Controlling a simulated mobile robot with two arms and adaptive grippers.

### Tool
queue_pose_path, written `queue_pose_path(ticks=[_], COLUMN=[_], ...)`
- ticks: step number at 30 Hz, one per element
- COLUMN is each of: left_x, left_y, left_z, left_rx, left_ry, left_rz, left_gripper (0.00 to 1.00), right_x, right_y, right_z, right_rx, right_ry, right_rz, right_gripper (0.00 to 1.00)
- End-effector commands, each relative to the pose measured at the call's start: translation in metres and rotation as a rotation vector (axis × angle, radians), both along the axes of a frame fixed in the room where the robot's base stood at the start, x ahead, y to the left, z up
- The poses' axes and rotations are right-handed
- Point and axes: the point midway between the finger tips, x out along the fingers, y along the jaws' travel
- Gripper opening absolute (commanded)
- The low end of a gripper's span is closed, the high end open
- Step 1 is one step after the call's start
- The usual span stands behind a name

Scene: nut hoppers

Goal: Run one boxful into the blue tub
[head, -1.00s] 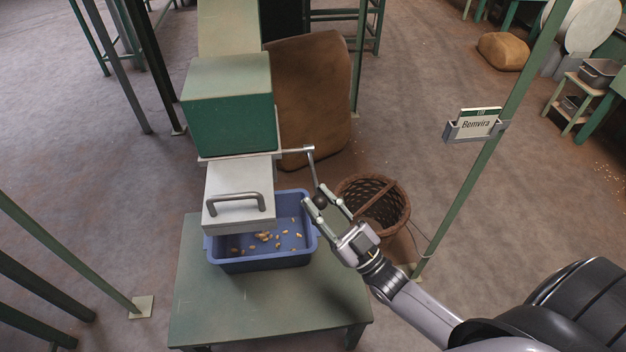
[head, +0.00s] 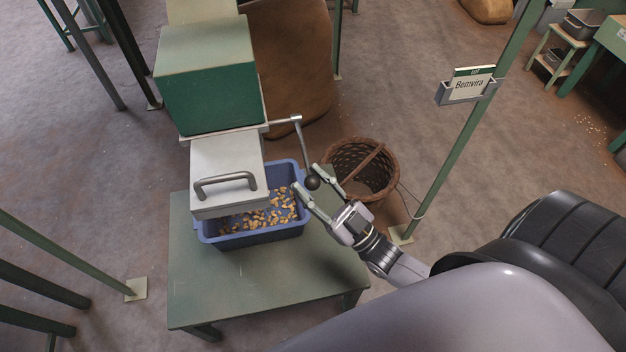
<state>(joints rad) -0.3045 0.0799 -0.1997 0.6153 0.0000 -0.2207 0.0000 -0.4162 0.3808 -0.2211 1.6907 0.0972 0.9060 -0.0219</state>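A green hopper (head: 208,88) stands above a pale grey box (head: 226,165) with a bar handle. The blue tub (head: 250,238) sits on the green table under the box, its back-left part hidden by it. Loose nuts (head: 262,217) cover much of its visible floor. A lever (head: 303,150) with a dark ball knob (head: 312,183) hangs at the hopper's right side. My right gripper (head: 309,180) is at the knob, with its fingers spread on either side of it; contact is unclear. My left gripper is not in view.
A wicker basket (head: 362,170) stands on the floor behind my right gripper. A green post (head: 452,160) with a "Bemvira" card (head: 469,84) rises at the right. The front of the green table (head: 240,290) is clear. A large brown sack (head: 290,60) stands behind the hopper.

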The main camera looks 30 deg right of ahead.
Motion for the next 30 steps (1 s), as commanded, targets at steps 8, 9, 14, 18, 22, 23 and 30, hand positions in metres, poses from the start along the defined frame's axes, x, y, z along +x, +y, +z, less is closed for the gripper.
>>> queue_pose_path(ticks=[8,9,14,18,22,23,30], left_x=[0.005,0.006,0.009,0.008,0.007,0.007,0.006], left_y=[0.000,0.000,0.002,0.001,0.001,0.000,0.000], left_z=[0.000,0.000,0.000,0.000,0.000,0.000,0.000], left_rx=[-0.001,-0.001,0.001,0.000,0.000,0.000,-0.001], left_ry=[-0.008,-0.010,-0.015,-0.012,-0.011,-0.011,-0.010], left_rz=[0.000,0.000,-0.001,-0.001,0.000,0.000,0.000], left_gripper=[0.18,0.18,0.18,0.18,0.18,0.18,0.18], right_x=[0.000,0.001,0.000,-0.008,-0.027,-0.032,-0.072], right_y=[-0.001,-0.001,-0.002,-0.005,-0.014,-0.016,-0.033], right_z=[-0.004,-0.004,-0.003,-0.008,-0.021,-0.024,-0.049], right_rx=[-0.003,-0.002,-0.001,-0.001,-0.002,-0.002,-0.003], right_ry=[0.013,0.011,0.007,0.008,0.011,0.013,0.013], right_rz=[-0.003,-0.003,-0.003,-0.003,-0.003,-0.003,-0.003], right_gripper=[0.47,0.47,0.47,0.47,0.47,0.47,0.47])
